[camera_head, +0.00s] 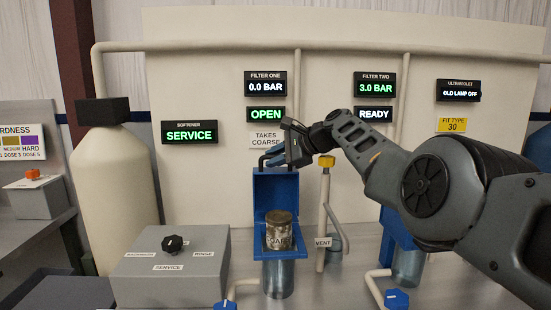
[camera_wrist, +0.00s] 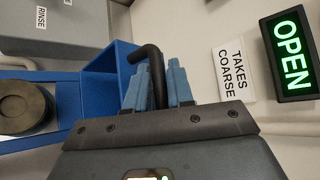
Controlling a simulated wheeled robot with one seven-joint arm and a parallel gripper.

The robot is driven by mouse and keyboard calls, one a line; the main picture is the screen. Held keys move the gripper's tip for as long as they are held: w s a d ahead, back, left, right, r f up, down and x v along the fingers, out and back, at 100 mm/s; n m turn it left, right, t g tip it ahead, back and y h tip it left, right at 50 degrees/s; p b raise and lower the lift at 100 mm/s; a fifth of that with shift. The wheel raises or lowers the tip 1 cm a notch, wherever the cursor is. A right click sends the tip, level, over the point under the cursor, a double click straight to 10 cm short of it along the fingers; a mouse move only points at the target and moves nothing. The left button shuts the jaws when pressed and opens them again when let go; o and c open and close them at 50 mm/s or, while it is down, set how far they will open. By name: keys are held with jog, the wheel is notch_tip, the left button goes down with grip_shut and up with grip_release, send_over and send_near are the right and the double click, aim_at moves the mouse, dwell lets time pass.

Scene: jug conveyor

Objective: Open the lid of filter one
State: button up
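Filter one is a blue housing with a clear bowl (camera_head: 278,280) below. Its blue lid (camera_head: 275,190) stands upright, swung back from the opening; it also shows in the wrist view (camera_wrist: 103,75). A dirty, brownish cartridge (camera_head: 279,234) sits in the open housing, and its round top shows in the wrist view (camera_wrist: 22,107). My gripper (camera_head: 280,155) is at the top of the raised lid. In the wrist view its blue fingers (camera_wrist: 158,88) lie close on both sides of the lid's black bent handle (camera_wrist: 147,54). The filter one displays read 0.0 BAR and OPEN (camera_head: 265,114).
A yellow-topped vent pipe (camera_head: 326,162) stands just right of filter one. Filter two (camera_head: 408,265) is partly hidden behind my arm. A grey control box (camera_head: 170,275) with a black knob stands at front left. The wall panel is close behind the lid.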

jog(key=shift+o, duration=1.1)
jog(key=shift+s+a+f, duration=0.15)
jog(key=shift+s+a, duration=0.05)
jog(key=shift+a, duration=0.2)
jog(key=shift+f, duration=0.15)
jog(key=shift+p+v, duration=0.95)
jog(key=shift+v, duration=0.55)
jog(key=shift+w+b+v, duration=0.15)
jog(key=shift+b+v, duration=0.15)
jog(key=shift+v, duration=1.05)
jog(key=shift+w+b+v, duration=0.15)
jog(key=shift+b+v, duration=0.1)
jog(key=shift+v, duration=1.1)
jog(key=shift+d, duration=0.15)
jog(key=shift+s, duration=0.1)
